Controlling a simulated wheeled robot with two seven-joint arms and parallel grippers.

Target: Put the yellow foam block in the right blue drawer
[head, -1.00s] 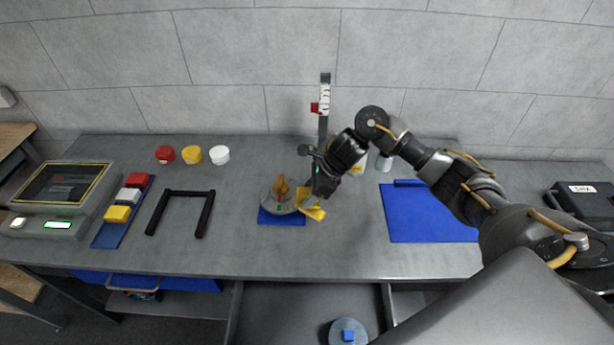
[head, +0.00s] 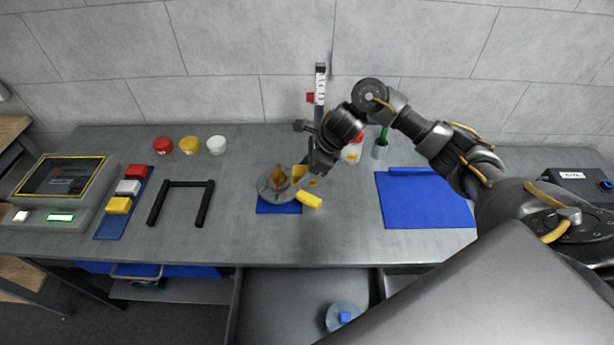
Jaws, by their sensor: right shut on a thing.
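My right gripper (head: 313,178) is above the table beside a round grey gauge-like disc (head: 272,190). It is shut on a yellow piece (head: 300,174), which I take for the yellow foam block; the gripper partly hides it. A second, brighter yellow block (head: 310,200) lies on the table just below the gripper, at the right edge of a small blue mat (head: 279,209). An open grey drawer (head: 275,300) is below the table front; my arm covers its right side. I cannot make out a right blue drawer. My left gripper is not in view.
A blue mat (head: 425,205) lies at the right. A black U-shaped frame (head: 187,184), a blue tray (head: 112,219) with coloured blocks and several small jars stand at the left. A slim upright post (head: 320,85) stands behind the gripper. Bare table lies in front.

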